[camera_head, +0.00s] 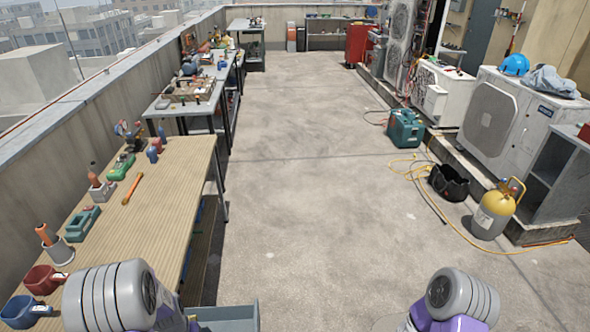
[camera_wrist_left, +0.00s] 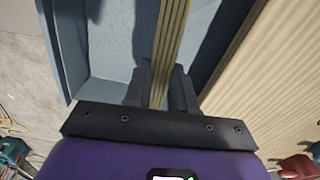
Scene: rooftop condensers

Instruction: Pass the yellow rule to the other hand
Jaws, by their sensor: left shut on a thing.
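The yellow rule (camera_wrist_left: 171,35) shows in the left wrist view as a long, narrow strip running up from between the fingers to the top edge. My left gripper (camera_wrist_left: 164,85) is shut on it, with a dark finger on each side. The rule is over the inside of a blue-grey bin (camera_wrist_left: 58,50). The rule and the left gripper do not show in the head view, where only rounded grey links of my arms appear at the bottom. My right gripper is in neither view.
A wooden-topped bench (camera_head: 165,210) stands at left with mugs, an orange tool (camera_head: 132,188) and other items along it. The bin (camera_head: 235,314) is beside its near end. A yellow gas cylinder (camera_head: 494,212) and a black bag (camera_head: 449,182) stand at right. The middle floor is clear.

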